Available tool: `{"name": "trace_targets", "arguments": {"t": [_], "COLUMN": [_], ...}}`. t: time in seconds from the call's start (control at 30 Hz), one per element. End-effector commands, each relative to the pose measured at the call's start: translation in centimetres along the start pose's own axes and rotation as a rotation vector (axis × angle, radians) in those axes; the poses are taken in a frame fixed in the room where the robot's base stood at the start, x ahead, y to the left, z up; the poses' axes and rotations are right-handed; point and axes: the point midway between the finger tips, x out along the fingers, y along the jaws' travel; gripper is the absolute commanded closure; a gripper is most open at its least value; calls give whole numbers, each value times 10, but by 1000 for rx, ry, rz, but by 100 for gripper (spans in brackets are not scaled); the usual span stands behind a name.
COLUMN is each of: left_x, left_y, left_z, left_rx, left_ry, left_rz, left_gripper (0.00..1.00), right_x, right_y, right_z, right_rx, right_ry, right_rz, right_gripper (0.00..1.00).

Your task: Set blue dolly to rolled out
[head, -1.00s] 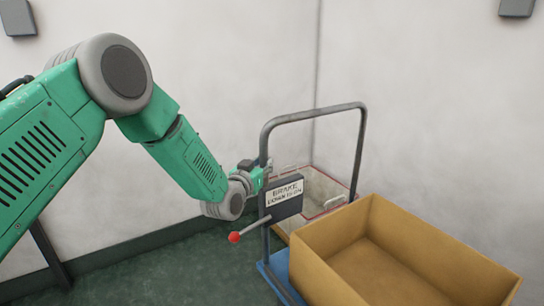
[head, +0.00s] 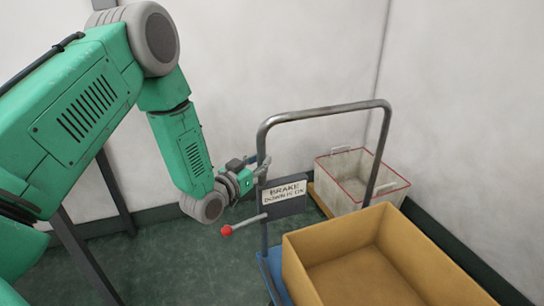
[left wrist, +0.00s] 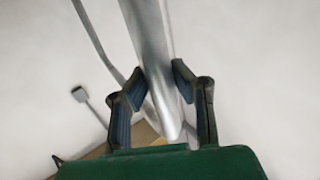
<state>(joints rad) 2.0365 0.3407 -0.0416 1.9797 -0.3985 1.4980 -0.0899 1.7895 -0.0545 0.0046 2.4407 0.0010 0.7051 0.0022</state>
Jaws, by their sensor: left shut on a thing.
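The blue dolly (head: 272,275) stands at lower centre right in the head view, mostly hidden under a brown open box. Its grey tube handle (head: 325,113) rises upright. A brake plate (head: 284,196) with a label and a red-knobbed lever (head: 228,231) is fixed at the handle's left upright. My left gripper (head: 259,172) is shut on the handle at that left upright. In the left wrist view the tube (left wrist: 148,40) runs between the two dark fingers of the gripper (left wrist: 158,72). My right gripper is out of view.
The brown box (head: 295,262) is open and looks empty. Behind the handle, a white crate with a red rim (head: 335,185) stands near the wall corner on a tan base. Pale walls close off the back and right. Green floor is free at lower left.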

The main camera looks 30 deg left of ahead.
Motion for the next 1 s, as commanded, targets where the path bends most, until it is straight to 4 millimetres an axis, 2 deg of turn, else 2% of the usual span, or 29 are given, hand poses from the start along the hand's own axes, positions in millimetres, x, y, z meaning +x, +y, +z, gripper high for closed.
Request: {"name": "trace_targets", "arguments": {"t": [0.03,0.4,0.43,0.5,0.83,1.0], "left_x": [1,0,0,0,-3,-22], "left_y": [-8,-8,-8,-8,-3,-2], "left_z": [-6,-6,-6,-5,-2,-2], "left_rx": [5,6,6,5,4,3], "left_ry": [15,17,17,15,6,3], "left_rz": [-15,-14,-14,-14,-5,-5], "left_gripper": [100,100,75,57,57,57], "right_x": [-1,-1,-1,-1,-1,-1], "right_y": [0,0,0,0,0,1], "right_z": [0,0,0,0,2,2], "right_rx": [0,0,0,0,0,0], "right_ry": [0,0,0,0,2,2], "right_rz": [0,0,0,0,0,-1], "right_gripper": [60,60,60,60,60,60]}}
